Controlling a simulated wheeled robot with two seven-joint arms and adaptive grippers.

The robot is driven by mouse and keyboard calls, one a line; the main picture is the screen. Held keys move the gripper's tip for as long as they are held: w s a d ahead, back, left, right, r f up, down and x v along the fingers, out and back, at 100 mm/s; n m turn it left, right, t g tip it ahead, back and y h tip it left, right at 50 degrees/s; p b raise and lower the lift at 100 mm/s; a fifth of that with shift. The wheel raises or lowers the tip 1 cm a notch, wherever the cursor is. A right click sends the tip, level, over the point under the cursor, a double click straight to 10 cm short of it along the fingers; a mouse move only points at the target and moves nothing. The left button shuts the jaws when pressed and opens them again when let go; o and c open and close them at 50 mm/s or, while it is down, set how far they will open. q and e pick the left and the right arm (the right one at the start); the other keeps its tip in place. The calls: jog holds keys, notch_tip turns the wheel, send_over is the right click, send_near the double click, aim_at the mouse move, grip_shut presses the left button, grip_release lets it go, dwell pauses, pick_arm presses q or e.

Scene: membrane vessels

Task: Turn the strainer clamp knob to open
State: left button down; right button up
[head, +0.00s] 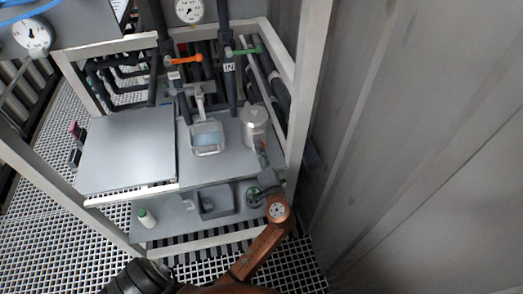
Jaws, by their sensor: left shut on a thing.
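The strainer (254,118) is a pale grey cylindrical housing at the right end of the grey shelf. My left gripper (264,161) reaches up from below to the front of the strainer, at the end of my copper-coloured arm. It is shut on the small clamp knob there. The fingers mostly hide the knob, so its turn angle cannot be read. My right gripper is not in view.
An orange-handled valve (184,60) and a green-handled valve (246,51) sit behind. A frame post (306,90) rises close on the right. A white bottle (146,218) stands on the lower shelf.

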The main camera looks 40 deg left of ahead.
pick_arm(q)
jog(key=shift+f, duration=0.1)
dwell(0.3)
jog(key=c, duration=1.6)
grip_release()
